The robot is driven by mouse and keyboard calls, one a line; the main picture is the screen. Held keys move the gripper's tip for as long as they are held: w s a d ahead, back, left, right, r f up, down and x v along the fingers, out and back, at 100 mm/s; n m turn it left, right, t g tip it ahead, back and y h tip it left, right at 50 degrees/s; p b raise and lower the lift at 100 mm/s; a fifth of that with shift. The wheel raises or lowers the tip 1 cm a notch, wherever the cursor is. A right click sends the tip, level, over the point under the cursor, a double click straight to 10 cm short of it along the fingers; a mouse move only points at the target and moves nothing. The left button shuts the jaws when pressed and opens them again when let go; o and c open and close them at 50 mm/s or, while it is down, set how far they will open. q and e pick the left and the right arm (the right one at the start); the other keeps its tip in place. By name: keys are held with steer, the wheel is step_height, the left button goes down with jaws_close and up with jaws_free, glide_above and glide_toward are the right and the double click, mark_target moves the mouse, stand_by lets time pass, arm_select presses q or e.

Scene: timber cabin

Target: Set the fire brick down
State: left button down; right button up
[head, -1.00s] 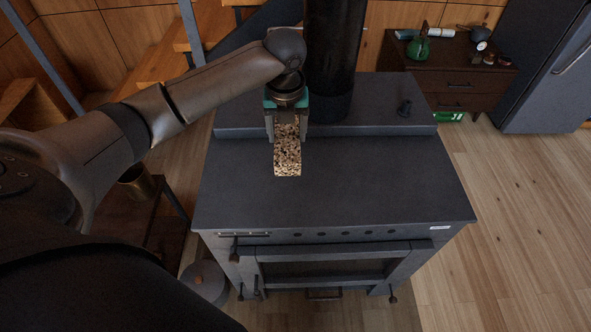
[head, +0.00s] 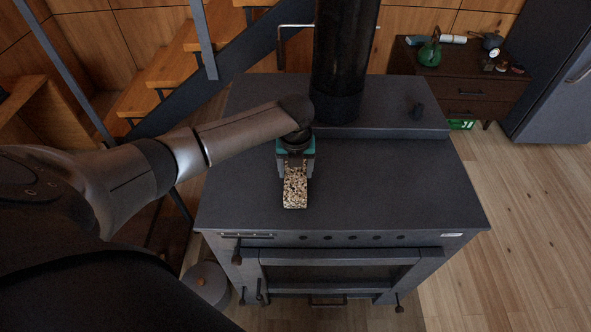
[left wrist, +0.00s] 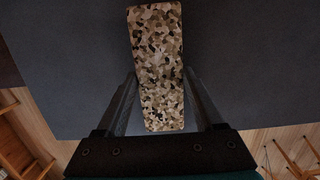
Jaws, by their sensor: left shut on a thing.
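The fire brick (head: 295,190) is a speckled tan, brown and black block. It is over the dark top of the stove (head: 390,190), left of the middle and close to the front edge. My left gripper (head: 295,172) is shut on the brick's rear part, with the front part sticking out towards the stove's front. In the left wrist view the brick (left wrist: 158,65) lies between the two fingers (left wrist: 160,100). I cannot tell whether its underside touches the stove top. My right gripper is not in view.
A black flue pipe (head: 343,65) rises behind the brick from the raised back ledge. The stove top right of the brick is clear. A lidded pot (head: 206,283) sits on the floor at the left.

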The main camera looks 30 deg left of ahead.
mark_target(295, 179)
arm_select(q)
steer(key=shift+r, duration=0.1)
jaws_free()
steer(key=shift+f, duration=0.2)
steer(key=r+p, duration=0.1)
steer(key=r, duration=0.3)
steer(key=s+r+p, duration=0.1)
steer(key=r, duration=0.3)
steer(key=d+r+p, duration=0.1)
steer(key=r, duration=0.3)
steer(key=shift+s+r, duration=0.15)
steer(key=shift+s, duration=0.1)
